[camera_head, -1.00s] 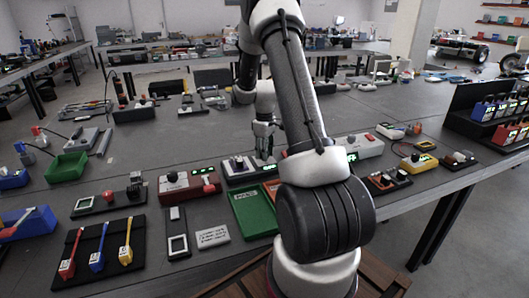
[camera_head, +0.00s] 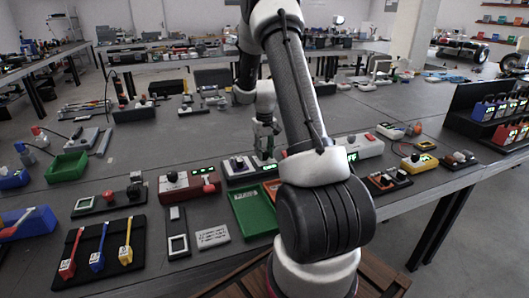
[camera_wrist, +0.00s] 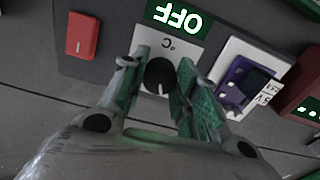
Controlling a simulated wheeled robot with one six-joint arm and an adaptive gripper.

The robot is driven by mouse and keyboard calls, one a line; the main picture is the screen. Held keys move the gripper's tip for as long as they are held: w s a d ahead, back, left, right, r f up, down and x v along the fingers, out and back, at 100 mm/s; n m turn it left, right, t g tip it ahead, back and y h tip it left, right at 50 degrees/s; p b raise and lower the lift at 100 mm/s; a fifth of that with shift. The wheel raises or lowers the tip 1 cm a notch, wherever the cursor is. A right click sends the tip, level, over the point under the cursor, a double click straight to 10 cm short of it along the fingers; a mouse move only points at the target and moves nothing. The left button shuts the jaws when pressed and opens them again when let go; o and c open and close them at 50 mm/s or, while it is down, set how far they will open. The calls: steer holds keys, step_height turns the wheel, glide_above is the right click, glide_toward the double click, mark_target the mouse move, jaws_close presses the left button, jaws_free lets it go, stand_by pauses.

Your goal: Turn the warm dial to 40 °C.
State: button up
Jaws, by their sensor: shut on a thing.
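The warm dial (camera_wrist: 159,76) is a round black knob with a white pointer line, on a white plate marked °C in the wrist view. A green display (camera_wrist: 179,17) beside it reads OFF, upside down in the picture. My gripper (camera_wrist: 156,84) is shut on the dial, one green-padded finger on each side of it. In the head view my gripper (camera_head: 264,140) points down at the grey control box (camera_head: 236,177) behind the green tray. The dial cannot be made out there.
A red switch (camera_wrist: 82,36) and a purple part (camera_wrist: 241,83) on a white plate flank the dial. In the head view, a red dial box (camera_head: 190,185) stands left, a white box (camera_head: 365,146) right, and a green tray (camera_head: 253,212) in front.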

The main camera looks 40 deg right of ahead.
mark_target(264, 152)
steer(key=shift+m, duration=2.3)
steer(key=o, duration=1)
step_height(264, 152, up, 12)
